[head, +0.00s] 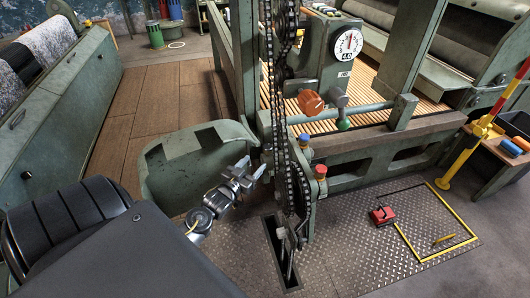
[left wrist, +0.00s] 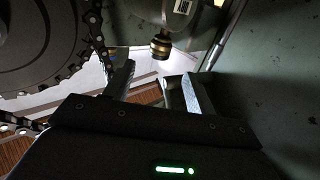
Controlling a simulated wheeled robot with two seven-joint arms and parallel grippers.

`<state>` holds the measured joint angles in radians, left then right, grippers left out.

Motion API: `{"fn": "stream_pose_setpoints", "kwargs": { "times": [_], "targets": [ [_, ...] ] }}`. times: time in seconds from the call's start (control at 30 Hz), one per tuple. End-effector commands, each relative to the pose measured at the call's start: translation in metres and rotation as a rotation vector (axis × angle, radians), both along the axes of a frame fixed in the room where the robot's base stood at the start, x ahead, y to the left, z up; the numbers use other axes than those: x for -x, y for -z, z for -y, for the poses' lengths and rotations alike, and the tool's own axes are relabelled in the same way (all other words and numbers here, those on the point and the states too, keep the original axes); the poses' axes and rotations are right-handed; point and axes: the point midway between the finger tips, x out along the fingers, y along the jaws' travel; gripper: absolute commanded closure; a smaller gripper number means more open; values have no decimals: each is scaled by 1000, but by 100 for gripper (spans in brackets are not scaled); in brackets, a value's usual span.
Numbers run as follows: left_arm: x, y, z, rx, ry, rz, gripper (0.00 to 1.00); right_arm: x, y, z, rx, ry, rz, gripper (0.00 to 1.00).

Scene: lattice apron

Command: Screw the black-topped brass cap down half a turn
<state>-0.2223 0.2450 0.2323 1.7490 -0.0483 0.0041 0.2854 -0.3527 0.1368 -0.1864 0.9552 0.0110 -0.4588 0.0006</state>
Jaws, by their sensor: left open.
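The cap (left wrist: 160,47) shows in the left wrist view as a small brass-coloured ribbed piece with a dark band, hanging below a grey-green housing with a white label. My left gripper (left wrist: 155,82) has its two fingers spread apart and empty. The cap appears just beyond and between the fingertips, with no contact that I can see. In the head view my left gripper (head: 250,170) reaches in beside the chain column, at the green curved guard. I cannot make out the cap clearly there. My right gripper is not in view.
A roller chain (head: 285,125) runs vertically just right of the gripper; chain and a dark wheel (left wrist: 30,40) fill the wrist view's left. The green guard (head: 190,165) stands behind the gripper. Red and blue knobs (head: 320,171) sit right. A floor slot (head: 277,250) lies below.

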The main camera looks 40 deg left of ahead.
Motion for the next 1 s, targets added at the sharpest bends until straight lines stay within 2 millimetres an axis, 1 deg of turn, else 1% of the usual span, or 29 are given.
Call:
{"fn": "stream_pose_setpoints", "kwargs": {
  "times": [0.03, 0.2, 0.3, 0.43, 0.6, 0.87, 1.0],
  "targets": [
    [-11, -1, -2, 0, 0, 2, 44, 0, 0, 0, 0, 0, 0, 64],
    [-43, -1, -6, -1, 0, 2, 44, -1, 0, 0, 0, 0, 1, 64],
    [-59, 0, -8, 0, 0, 0, 44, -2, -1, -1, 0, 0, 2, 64],
    [-74, 0, -10, 0, -1, 1, 44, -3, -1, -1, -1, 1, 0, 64],
    [-82, 0, -11, 0, -1, 0, 44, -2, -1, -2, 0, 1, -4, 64],
    [-82, 0, -11, -1, 0, 0, 44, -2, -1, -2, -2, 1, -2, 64],
    [-82, 0, -11, -1, 0, 0, 63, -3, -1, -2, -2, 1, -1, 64]
  ]
}}
